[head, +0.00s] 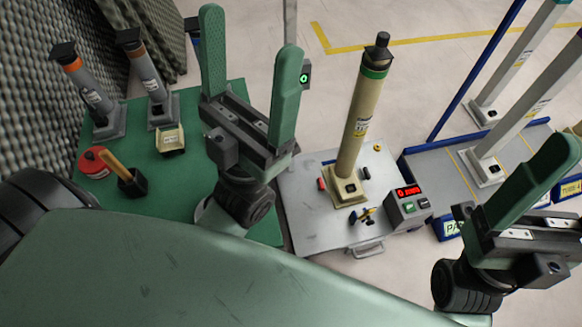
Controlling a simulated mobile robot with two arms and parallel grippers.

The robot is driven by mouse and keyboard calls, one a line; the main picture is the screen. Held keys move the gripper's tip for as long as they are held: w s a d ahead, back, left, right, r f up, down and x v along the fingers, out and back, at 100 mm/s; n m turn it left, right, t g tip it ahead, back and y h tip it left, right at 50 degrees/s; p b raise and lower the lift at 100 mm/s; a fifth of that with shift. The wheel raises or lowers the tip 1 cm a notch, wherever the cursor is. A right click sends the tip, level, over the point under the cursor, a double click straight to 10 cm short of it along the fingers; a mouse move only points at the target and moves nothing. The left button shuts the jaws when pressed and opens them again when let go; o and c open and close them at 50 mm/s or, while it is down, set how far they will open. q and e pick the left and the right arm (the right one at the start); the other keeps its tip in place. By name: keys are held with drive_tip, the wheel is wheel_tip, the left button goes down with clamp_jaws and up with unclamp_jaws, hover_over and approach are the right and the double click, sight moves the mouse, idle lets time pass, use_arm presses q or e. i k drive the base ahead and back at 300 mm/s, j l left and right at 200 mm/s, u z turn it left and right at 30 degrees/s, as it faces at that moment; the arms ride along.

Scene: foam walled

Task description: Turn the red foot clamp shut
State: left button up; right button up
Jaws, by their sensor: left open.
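A small red piece (321,183), which looks like the red foot clamp, sits at the left of the square foot of a beige post (356,125). It is too small to tell whether it is turned open or shut. The post stands upright on a silver plate (310,215) and has a green band and a black top. My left gripper (250,32) is open and empty, with its two green fingers spread, up and left of the post. My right gripper (530,195) is at the right edge, partly cut off, with one green finger clear. Neither gripper touches the red piece.
Grey posts (90,95), a red disc (91,161) and a black cup (132,183) stand on a green mat (190,190). Tall grey posts (520,52) stand right.

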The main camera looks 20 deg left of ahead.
sight(319, 182)
drive_tip(key=u, duration=0.4)
drive_tip(key=i+l+z, duration=0.15)
drive_tip(key=l, duration=0.25)
drive_tip(key=i+l+z, duration=0.15)
drive_tip(key=l, duration=0.25)
drive_tip(key=i+l+z, duration=0.15)
drive_tip(key=l, duration=0.2)
